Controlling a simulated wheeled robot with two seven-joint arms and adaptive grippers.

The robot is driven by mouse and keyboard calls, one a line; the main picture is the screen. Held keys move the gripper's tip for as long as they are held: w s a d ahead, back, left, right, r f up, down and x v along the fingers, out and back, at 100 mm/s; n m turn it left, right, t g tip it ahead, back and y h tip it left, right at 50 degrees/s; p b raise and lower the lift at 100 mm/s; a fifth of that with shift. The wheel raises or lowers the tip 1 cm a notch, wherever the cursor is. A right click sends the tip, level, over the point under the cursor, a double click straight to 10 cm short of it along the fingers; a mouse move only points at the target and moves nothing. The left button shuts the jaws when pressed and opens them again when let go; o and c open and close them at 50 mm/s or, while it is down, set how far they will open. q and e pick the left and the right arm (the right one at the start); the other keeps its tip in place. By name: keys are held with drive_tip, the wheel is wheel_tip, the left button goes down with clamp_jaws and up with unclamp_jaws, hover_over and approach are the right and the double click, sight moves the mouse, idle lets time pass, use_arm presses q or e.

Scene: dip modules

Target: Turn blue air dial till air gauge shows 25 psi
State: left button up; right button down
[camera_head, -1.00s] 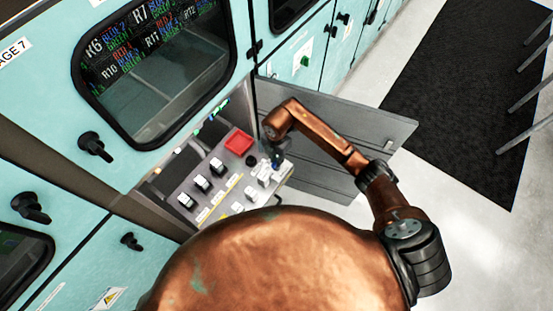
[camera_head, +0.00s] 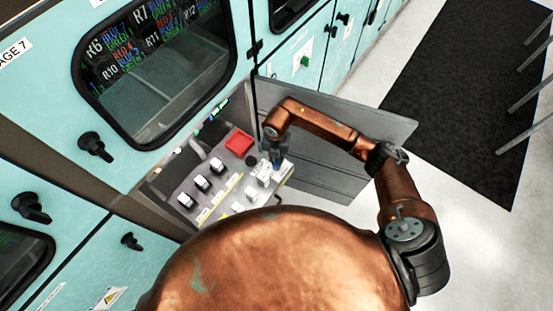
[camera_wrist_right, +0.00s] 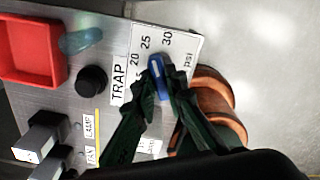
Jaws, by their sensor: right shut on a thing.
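In the right wrist view a blue dial (camera_wrist_right: 157,68) sits on a white scale plate (camera_wrist_right: 147,45) marked 20, 25, 30 and psi. My right gripper (camera_wrist_right: 163,88) has its dark fingers on both sides of the dial and is shut on it. The fingers hide part of the dial and the lower scale, so I cannot tell the exact reading. In the head view my right gripper (camera_head: 276,158) reaches down to the right end of the slanted control panel (camera_head: 222,184). My left gripper is not in view.
A red square tray (camera_head: 239,142), a black round knob (camera_head: 251,161) and several white-topped switches (camera_head: 202,183) stand close by on the panel. A grey open door (camera_head: 335,125) stands right behind my right arm. A cabinet window (camera_head: 160,70) is above left.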

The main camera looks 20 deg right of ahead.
sight(277, 161)
drive_tip(key=shift+n+b, duration=0.3)
drive_tip(key=shift+n, duration=1.3)
drive_tip(key=c, duration=2)
unclamp_jaws()
drive_tip(key=shift+o, duration=0.2)
wheel_tip(277, 161, up, 12)
